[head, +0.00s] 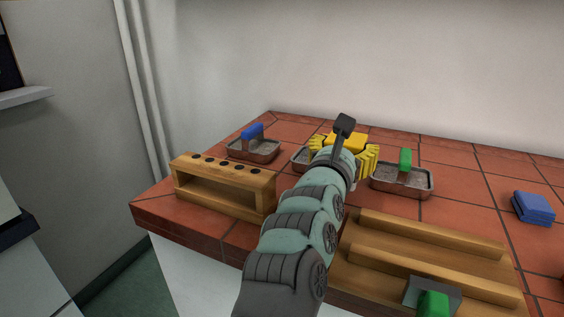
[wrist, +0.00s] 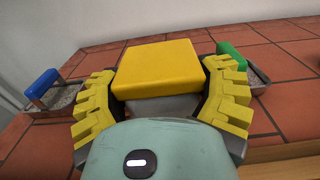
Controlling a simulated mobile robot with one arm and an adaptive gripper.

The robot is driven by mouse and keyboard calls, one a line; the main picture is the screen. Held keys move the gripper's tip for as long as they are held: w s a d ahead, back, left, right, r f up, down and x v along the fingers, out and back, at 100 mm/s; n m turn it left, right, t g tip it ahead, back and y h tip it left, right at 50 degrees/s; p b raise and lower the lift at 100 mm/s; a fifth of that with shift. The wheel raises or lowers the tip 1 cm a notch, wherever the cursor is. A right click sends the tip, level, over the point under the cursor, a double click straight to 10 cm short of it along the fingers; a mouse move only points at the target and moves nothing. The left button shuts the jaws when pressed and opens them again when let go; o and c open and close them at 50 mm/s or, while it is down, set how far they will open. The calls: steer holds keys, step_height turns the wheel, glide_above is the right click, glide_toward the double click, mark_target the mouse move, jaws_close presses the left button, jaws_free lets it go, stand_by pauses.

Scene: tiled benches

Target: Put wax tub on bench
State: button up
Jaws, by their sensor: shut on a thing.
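A squarish tub with a yellow top (wrist: 158,68), which I take for the wax tub, sits between my gripper's (wrist: 163,88) yellow ridged fingers in the wrist view. My gripper is shut on it, with one finger at each side. A grey part shows under its yellow top. In the head view the tub (head: 347,139) shows beyond my wrist, partly hidden by it, over the red tiled bench (head: 455,173). I cannot tell whether its underside touches the bench.
Metal trays stand left (head: 253,153) and right (head: 402,181), with blue and green handled items; another (head: 299,157) is mostly hidden. A wooden rack (head: 222,186) stands front left. A wooden holder (head: 430,255) lies front right. Back-right tiles are clear.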

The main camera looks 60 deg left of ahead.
steer(key=shift+w, duration=0.25)
step_height(320, 180, down, 3)
steer(key=shift+w+a+r+b, duration=0.1)
steer(key=shift+w+r+b, duration=0.05)
steer(key=shift+b, duration=0.8)
steer(key=shift+f, duration=0.4)
steer(key=shift+f, duration=0.15)
steer(key=o, duration=1.3)
